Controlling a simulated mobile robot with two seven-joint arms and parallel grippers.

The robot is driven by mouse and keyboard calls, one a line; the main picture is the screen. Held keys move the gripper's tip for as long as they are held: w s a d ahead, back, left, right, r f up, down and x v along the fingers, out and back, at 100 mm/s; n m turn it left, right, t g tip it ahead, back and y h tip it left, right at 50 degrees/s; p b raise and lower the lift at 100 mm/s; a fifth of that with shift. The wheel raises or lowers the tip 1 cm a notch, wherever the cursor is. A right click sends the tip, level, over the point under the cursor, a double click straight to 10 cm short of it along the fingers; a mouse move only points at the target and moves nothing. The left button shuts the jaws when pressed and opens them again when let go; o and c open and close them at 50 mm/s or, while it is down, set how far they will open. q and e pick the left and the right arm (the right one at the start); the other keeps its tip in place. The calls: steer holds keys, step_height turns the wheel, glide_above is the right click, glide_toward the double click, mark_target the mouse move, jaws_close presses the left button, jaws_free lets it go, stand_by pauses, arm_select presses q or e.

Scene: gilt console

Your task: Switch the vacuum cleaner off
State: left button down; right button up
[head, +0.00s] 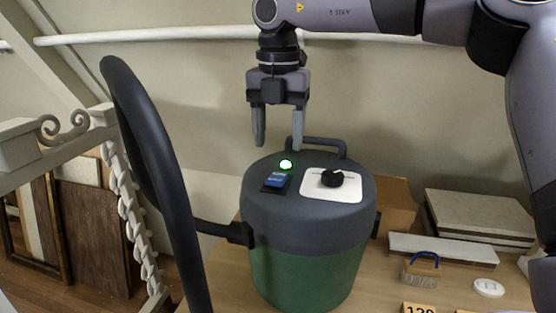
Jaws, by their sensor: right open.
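The vacuum cleaner (305,242) stands on a wooden table, with a dark grey lid and a green drum. On its lid are a blue rocker switch (276,181), a lit green lamp (286,164) behind the switch, and a black knob (332,178) on a white plate. A dark handle arches at the back of the lid. My right gripper (278,140) points down above the back left of the lid, open and empty, apart from the switch. My left gripper is not in view.
A thick black hose (155,165) rises at the left of the drum. A brush (421,268), a white disc (488,288), stacked slabs (480,217) and a cardboard box (396,205) lie to the right. A white ornate frame (125,190) stands at the left.

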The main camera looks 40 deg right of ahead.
mark_target(279, 175)
steer(key=shift+s+f, duration=0.1)
steer(key=shift+f, duration=3.1)
steer(key=c, duration=1.1)
steer(key=shift+o, duration=0.2)
steer(key=shift+f, duration=0.1)
steer(key=h+b, duration=0.1)
steer(key=b, duration=0.1)
steer(key=t+h+b, duration=0.1)
steer(key=t+b, duration=0.1)
steer(key=b, duration=0.1)
steer(key=shift+s+a+h+b, duration=0.25)
steer(key=shift+a+h+b, duration=0.05)
steer(key=shift+a+h, duration=0.1)
steer(key=shift+t+h+b, duration=0.3)
steer(key=shift+t+b, duration=0.1)
steer(key=shift+r, duration=0.2)
steer(key=o, duration=1.1)
steer(key=shift+c, duration=0.2)
